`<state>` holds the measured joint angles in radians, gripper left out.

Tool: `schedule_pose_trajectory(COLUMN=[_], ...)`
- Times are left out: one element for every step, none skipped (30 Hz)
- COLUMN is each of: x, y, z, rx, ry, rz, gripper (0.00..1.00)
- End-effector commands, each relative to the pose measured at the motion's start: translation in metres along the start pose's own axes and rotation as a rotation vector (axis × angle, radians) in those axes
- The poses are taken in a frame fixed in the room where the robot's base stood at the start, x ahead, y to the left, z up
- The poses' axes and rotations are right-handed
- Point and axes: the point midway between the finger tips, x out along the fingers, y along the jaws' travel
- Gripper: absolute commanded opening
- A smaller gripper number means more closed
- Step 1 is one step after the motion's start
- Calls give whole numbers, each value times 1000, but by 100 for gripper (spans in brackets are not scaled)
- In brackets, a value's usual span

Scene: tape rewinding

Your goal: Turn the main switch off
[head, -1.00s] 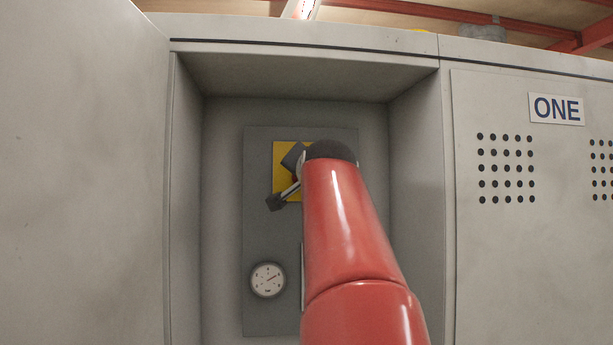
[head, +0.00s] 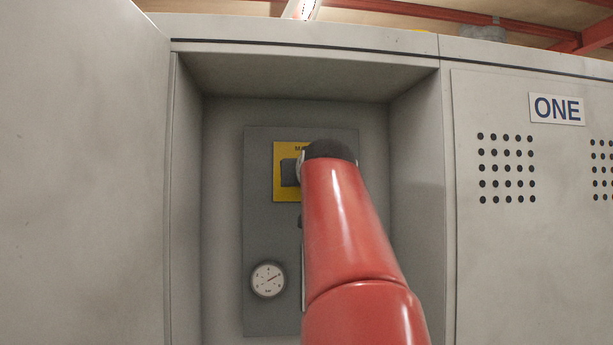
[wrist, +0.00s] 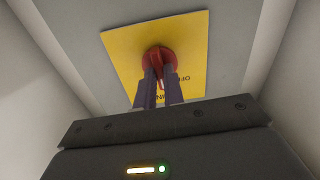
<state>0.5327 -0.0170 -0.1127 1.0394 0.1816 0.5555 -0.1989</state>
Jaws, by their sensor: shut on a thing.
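The main switch is a round red knob (wrist: 158,54) on a yellow plate (wrist: 190,48), seen in the wrist view. Dark lettering, partly covered, shows on the plate below and right of the knob. My gripper (wrist: 160,84) has its two fingers on either side of the knob's red grip and is shut on it. In the head view the yellow plate (head: 285,149) shows left of my arm's end. There my arm hides the knob, and only a dark part of my gripper (head: 290,172) shows in front of the plate.
The plate is on a dark grey panel (head: 262,225) inside a recessed cabinet bay. A round gauge (head: 267,280) is low on the panel. A cabinet wall or door (head: 80,180) fills the left; a perforated cabinet front with a "ONE" sign (head: 556,109) is at right.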

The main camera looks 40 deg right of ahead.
Motion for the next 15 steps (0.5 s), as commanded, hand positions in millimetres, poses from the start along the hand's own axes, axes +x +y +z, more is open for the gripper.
schedule_pose_trajectory(x=[0, 0, 0, 0, 0, 0, 0, 0, 0, 0, 0, 0, 0, 0, 0], y=[-1, -1, -1, -1, -1, -1, -1, -1, -1, -1, -1, -1, -2, -2, -2], z=[0, 0, 0, 0, 0, 0, 0, 0, 0, 0, 0, 1, 1, 1, 1], rx=[-43, -71, -110, -138, -166, -204, -231, -258, -294, -320, -345, -378, -403, -426, -455], ry=[-1, -1, -1, -1, -1, -1, -1, -1, -1, -1, -1, -2, -2, -2, -2], rz=[-1, -2, -2, -2, -1, -1, -2, -2, -2, -2, -2, -2, -2, -2, -2], gripper=[0, 0, 0, 0, 0, 0, 0, 0, 0, 0, 0, 0, 0, 0, 0])
